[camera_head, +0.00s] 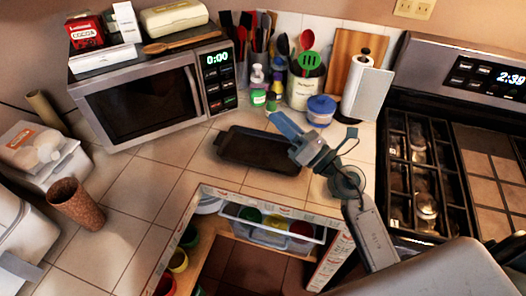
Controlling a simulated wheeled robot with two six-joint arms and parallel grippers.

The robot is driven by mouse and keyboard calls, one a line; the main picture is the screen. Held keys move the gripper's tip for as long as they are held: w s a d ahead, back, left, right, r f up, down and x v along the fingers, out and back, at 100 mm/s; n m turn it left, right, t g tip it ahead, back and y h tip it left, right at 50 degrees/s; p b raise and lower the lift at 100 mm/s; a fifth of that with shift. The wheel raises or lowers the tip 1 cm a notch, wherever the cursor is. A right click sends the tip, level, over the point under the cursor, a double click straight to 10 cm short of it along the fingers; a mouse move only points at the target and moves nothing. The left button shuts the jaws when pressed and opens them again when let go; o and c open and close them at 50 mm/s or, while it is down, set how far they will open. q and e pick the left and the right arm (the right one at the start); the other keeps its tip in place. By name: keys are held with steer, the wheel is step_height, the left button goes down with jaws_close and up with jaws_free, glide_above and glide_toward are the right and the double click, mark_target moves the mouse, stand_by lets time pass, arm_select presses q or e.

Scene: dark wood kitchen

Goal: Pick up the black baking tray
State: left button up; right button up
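The black baking tray (250,150) lies flat on the tiled counter in front of the microwave, near the corner. My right gripper (286,126) is at the tray's right end, over its far right edge. Its bluish fingers point up and left in the view. I cannot tell how far apart the fingers are, or whether they touch the tray. The gripper hides part of the tray's right end. My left gripper is not in view.
The microwave (150,100) stands behind the tray. A utensil crock (304,90), a blue-lidded jar (320,110) and a paper towel roll (357,88) stand behind the gripper. The stove (420,165) is at right. An open drawer (270,228) is below the counter's front edge.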

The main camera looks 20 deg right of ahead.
steer(key=w+f+n+g+h, duration=0.1)
steer(key=f+n+g, duration=0.3)
steer(key=f, duration=0.2)
steer(key=w+f+n+g+h+p, duration=0.1)
steer(key=w+f+n+g+h, duration=0.1)
steer(key=f+n+g, duration=0.2)
steer(key=w+a+f+n+g+h+p, duration=0.1)
steer(key=f+n+g, duration=0.3)
steer(key=f, duration=0.6)
steer(key=shift+w+n+h, duration=0.4)
steer(key=shift+w+n, duration=0.2)
steer(key=shift+w, duration=0.1)
steer(key=p+x, duration=0.3)
steer(key=x, duration=0.1)
steer(key=shift+w+f, duration=0.1)
steer(key=shift+f, duration=0.15)
steer(key=shift+w+a+f, duration=0.2)
steer(key=shift+a+f, duration=0.05)
steer(key=shift+f, duration=0.15)
jaws_close()
steer(key=shift+r, duration=0.1)
